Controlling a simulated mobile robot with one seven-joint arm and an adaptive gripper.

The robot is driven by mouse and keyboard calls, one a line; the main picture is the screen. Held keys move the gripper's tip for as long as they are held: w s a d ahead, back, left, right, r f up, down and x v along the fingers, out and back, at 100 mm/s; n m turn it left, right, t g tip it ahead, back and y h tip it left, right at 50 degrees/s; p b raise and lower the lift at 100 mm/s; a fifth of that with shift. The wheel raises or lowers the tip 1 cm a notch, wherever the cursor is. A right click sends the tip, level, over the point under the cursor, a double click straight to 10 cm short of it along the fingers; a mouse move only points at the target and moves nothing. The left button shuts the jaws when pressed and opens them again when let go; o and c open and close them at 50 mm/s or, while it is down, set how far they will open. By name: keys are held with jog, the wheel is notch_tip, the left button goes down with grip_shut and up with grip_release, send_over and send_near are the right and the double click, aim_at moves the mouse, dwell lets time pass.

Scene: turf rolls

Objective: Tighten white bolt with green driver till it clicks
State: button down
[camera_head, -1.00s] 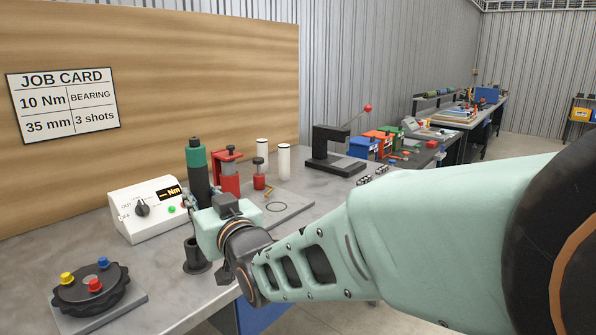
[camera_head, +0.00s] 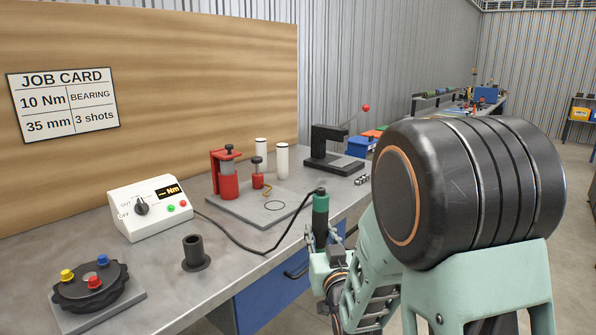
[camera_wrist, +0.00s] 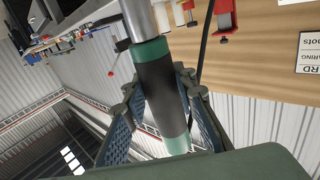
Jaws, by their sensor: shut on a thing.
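The green driver (camera_head: 320,207), with a green top and black body, is upright in my gripper (camera_head: 322,240), right of the bench's front edge. In the wrist view my gripper (camera_wrist: 160,92) has a blue-grey finger on each side of the driver's black grip (camera_wrist: 158,90), and a silver barrel extends beyond its green collar. A round black flange (camera_head: 92,288) on a grey plate bears a yellow bolt (camera_head: 67,275), a blue bolt (camera_head: 103,261) and a red bolt (camera_head: 94,282). I see no white bolt on it. The driver's tip is hidden in the head view.
A black holder (camera_head: 195,254) stands empty on the bench (camera_head: 150,290). The white control box (camera_head: 150,208) has a black cord (camera_head: 262,252) running to the driver. A red press (camera_head: 226,176) and white cylinders (camera_head: 282,161) stand farther back. The bench between flange and holder is clear.

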jog(key=d+f+m+h, duration=0.2)
jog(key=d+f+h, duration=0.1)
jog(key=d, duration=0.5)
notch_tip(320, 180, up, 17)
jog(key=p, duration=1.8)
jog(key=shift+s+d+r, duration=0.15)
jog(key=shift+s+d, duration=0.05)
jog(key=shift+s, duration=0.2)
jog(key=shift+a, duration=0.1)
